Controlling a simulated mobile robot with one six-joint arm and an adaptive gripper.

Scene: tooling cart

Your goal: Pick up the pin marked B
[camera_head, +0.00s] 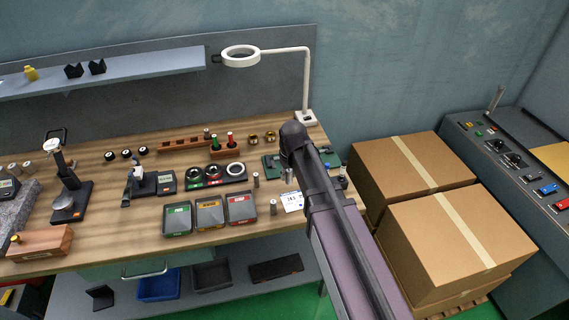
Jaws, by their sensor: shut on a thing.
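My arm reaches in from the lower right, and its dark wrist hangs over the right part of the wooden bench (110,225). My gripper (289,168) is mostly hidden by the wrist and is shut on a small grey pin (289,177). Any letter on this pin is too small to read. Another grey pin (256,180) stands upright on the bench to the left. A further grey pin (273,207) stands nearer the front, beside a white label card (292,201). I cannot tell from the marks which pin is B.
Green, orange and red bins (177,219) stand at the front edge. A lamp (304,80) rises behind. Cartons (450,235) stand right.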

